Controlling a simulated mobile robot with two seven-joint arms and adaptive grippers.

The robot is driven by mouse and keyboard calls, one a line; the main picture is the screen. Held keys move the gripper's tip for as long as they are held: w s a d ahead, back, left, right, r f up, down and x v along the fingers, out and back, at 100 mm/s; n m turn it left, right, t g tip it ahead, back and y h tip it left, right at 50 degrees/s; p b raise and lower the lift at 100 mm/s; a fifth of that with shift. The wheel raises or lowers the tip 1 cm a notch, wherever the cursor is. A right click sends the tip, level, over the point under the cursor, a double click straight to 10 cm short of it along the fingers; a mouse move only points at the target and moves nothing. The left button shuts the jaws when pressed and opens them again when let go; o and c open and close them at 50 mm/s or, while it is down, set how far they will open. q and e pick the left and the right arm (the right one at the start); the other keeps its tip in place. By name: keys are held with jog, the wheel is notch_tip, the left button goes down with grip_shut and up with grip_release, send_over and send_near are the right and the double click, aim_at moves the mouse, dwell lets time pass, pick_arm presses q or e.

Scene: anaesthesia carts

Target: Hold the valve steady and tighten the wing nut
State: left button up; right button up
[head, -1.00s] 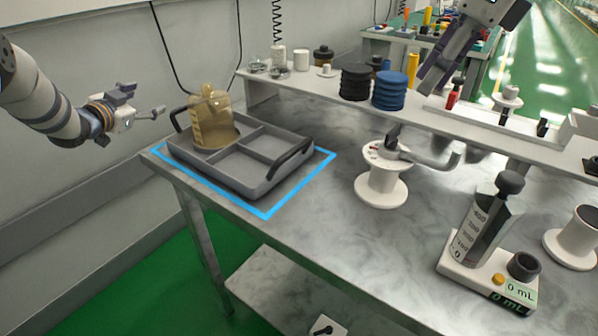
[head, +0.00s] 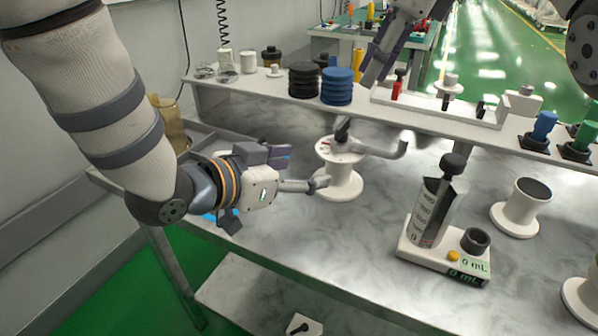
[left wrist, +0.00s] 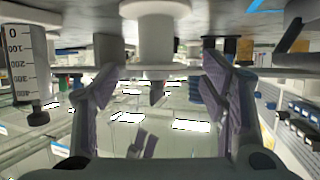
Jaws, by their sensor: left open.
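The valve (head: 340,148) sits on a white spool-shaped stand (head: 344,182) on the metal bench. It has a dark piece on top and a grey curved lever or pipe reaching right. I cannot clearly make out the wing nut. My left gripper (head: 302,171) is open and empty, just left of the stand, its fingers pointing at it. In the left wrist view, which looks upside down, the stand (left wrist: 155,38) shows between and beyond the open fingers (left wrist: 160,92). My right gripper (head: 376,62) hangs over the back shelf; its opening is unclear.
A grey tray (head: 205,135) with an amber container (head: 172,118) is partly hidden behind my left arm. A graduated cylinder (head: 432,212) on a white base and another spool (head: 522,205) stand right. Black discs (head: 303,80) and blue discs (head: 337,86) sit on the shelf.

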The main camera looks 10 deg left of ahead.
aim_at(330, 168)
pick_arm(q)
jog(key=shift+s+d+f, duration=0.15)
jog(key=shift+d+f, duration=0.1)
jog(key=shift+f, duration=0.05)
jog(key=x, duration=1.1)
jog(key=shift+w+d+f, duration=0.15)
jog(key=shift+w+d, duration=0.05)
jog(key=shift+w, duration=0.05)
jog(key=shift+c, duration=0.2)
